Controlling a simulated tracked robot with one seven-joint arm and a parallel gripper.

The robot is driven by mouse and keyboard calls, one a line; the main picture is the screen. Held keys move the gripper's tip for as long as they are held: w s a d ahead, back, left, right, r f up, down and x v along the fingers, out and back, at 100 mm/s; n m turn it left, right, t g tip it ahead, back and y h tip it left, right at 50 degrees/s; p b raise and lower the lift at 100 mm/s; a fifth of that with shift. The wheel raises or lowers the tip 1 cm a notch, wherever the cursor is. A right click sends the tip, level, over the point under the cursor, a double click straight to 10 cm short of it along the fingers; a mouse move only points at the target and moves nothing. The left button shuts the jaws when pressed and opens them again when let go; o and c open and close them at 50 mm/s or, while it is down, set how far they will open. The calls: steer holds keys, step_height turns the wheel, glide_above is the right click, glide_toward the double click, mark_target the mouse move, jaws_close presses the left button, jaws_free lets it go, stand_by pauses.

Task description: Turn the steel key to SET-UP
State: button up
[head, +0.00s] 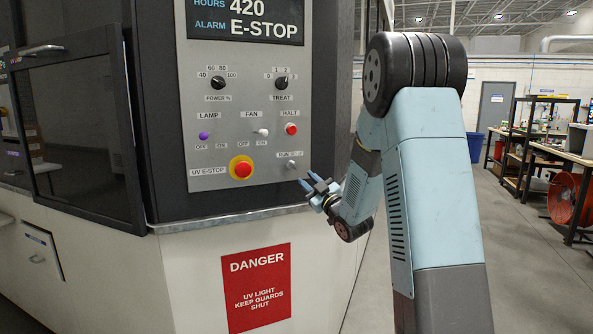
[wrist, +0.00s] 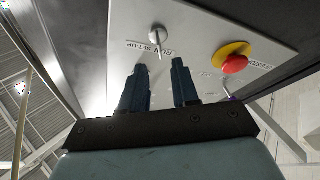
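The steel key (wrist: 157,38) stands in its switch on the grey control panel, between the labels RUN and SET-UP in the wrist view. In the head view the key switch (head: 291,165) is small, at the panel's lower right, and its exact angle is hard to tell there. My gripper (wrist: 160,72) is open and empty, with its two dark fingers apart. The key lies just beyond the fingertips, and nothing touches it that I can see. In the head view my gripper (head: 312,183) is just below and right of the key.
The red E-stop button (head: 242,169) on its yellow ring sits left of the key; it also shows in the wrist view (wrist: 235,64). The red HALT button (head: 291,129) is above the key. A metal ledge (head: 220,217) runs below the panel.

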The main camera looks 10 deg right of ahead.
mark_target(295, 168)
steer(key=x, duration=0.7)
steer(key=shift+w, duration=0.25)
steer(key=shift+r, duration=0.1)
steer(key=shift+c, duration=0.2)
jaws_close()
